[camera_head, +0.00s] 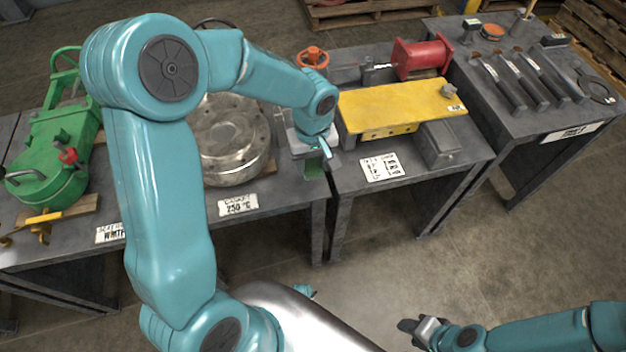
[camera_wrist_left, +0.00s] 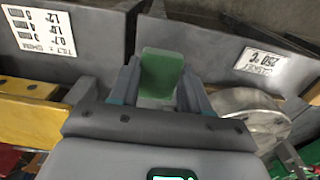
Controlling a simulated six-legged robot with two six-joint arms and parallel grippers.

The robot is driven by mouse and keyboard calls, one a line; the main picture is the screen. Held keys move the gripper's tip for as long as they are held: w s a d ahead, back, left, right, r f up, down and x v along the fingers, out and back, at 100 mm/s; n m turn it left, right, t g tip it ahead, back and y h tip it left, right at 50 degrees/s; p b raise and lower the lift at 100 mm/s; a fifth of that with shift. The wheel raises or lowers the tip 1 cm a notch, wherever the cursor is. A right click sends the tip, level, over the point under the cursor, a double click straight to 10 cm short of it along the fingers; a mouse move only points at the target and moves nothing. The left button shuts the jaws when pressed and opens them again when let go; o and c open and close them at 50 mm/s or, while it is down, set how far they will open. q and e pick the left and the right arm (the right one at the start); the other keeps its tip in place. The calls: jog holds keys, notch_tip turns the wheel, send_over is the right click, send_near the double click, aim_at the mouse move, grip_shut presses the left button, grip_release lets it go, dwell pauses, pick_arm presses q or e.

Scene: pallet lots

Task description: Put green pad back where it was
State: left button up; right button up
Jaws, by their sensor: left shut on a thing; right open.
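The green pad (camera_head: 314,168) is a small flat green block, partly hidden by my gripper in the head view. My left gripper (camera_head: 316,152) is shut on it, and in the left wrist view the pad (camera_wrist_left: 161,72) sits between the two fingers. It is held at the front right corner of the table with the round metal flange (camera_head: 228,140), close to the gap beside the yellow-plate table. I cannot tell whether the pad touches the tabletop. My right gripper (camera_head: 412,328) is open and empty, low at the bottom right, away from the tables.
A yellow plate (camera_head: 400,105) and grey box (camera_head: 438,145) occupy the middle table, with a red spool (camera_head: 422,58) behind. A green casting (camera_head: 50,160) stands left. The gasket label (camera_head: 238,204) is on the flange table's front edge. Tools (camera_head: 520,75) lie on the right table.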

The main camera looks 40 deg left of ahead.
aim_at(313, 186)
pick_arm(q)
notch_tip(313, 186, down, 7)
jog(key=shift+r+b, duration=0.2)
jog(key=shift+b, duration=0.3)
jog(key=shift+r, duration=0.1)
jog(key=o, duration=1)
